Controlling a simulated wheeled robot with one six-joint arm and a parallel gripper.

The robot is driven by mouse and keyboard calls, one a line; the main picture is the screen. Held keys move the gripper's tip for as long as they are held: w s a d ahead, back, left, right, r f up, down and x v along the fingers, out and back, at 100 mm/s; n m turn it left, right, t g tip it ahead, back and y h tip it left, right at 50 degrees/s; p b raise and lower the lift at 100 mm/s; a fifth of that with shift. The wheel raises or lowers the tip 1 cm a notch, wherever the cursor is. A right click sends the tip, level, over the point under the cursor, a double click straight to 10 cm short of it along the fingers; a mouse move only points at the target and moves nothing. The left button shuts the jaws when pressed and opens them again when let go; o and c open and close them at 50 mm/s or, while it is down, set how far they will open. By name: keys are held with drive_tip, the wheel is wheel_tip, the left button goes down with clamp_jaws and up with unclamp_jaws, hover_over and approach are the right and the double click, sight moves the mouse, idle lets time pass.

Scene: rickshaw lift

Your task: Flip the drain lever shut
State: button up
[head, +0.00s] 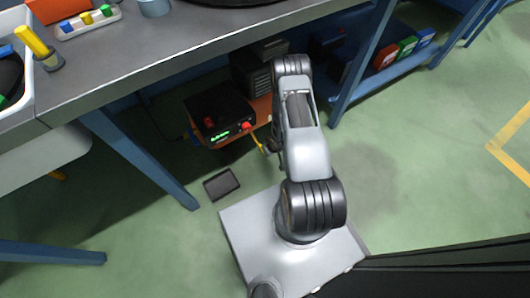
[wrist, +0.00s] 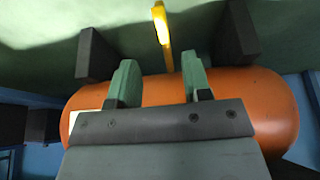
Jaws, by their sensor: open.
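The drain lever (wrist: 163,27) is a narrow yellow bar at the orange tank (wrist: 275,108). In the wrist view it sticks up from the tank's edge, its near end in the gap between my fingertips. My gripper (wrist: 159,62) is open, its two green-padded fingers on either side of the lever's line, with nothing held. I cannot tell how close the pads are to the lever in depth. In the head view a yellow piece (head: 258,143), likely the lever, shows just left of my arm, which hides most of the orange tank (head: 262,106) and my gripper.
A black box with red knobs and green lights (head: 219,114) stands beside the tank under the workbench (head: 190,42). A blue table leg (head: 145,158) stands to the left. A dark flat pad (head: 221,184) lies on the green floor. Open floor lies to the right.

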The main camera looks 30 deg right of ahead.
drive_tip(key=b+x, duration=0.3)
drive_tip(key=x, duration=0.6)
drive_tip(key=shift+f+b, duration=0.2)
drive_tip(key=shift+b, duration=0.1)
clamp_jaws()
